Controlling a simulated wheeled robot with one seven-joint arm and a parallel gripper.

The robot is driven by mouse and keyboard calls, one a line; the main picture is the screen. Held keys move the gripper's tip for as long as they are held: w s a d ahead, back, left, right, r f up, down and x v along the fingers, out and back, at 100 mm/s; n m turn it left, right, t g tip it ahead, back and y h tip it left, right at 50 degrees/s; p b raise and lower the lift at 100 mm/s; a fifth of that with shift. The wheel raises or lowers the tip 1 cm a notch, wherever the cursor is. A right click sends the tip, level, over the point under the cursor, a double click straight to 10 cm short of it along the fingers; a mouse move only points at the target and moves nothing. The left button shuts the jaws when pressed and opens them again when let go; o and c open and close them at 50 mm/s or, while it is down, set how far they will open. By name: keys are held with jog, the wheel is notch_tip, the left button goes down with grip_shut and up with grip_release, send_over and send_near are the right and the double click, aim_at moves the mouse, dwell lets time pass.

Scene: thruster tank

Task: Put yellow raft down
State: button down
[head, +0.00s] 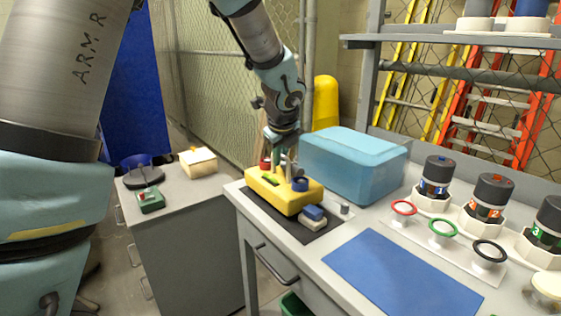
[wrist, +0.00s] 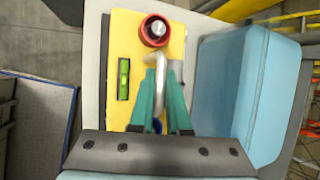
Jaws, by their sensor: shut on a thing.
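The yellow raft (head: 283,199) is level at the black mat (head: 303,232) on the bench; I cannot tell whether it touches the mat. A grey hooked handle (wrist: 163,62) rises from the raft's middle. My gripper (head: 285,153) is above the raft, with its green fingers (wrist: 162,72) shut on this handle in the wrist view. The raft (wrist: 135,50) carries a red ring (wrist: 154,30) around a post, a green level (wrist: 123,79) and a blue ring (head: 300,184). The fingers hide part of the raft in the wrist view.
A translucent blue box (head: 352,165) stands close behind the raft. A blue mat (head: 400,275), colored rings (head: 442,228) and dark canisters (head: 437,177) lie to the right.

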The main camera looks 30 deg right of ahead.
jog(key=shift+f, duration=0.55)
jog(key=shift+f, duration=0.15)
jog(key=c, duration=0.9)
grip_release()
jog(key=v, duration=1.2)
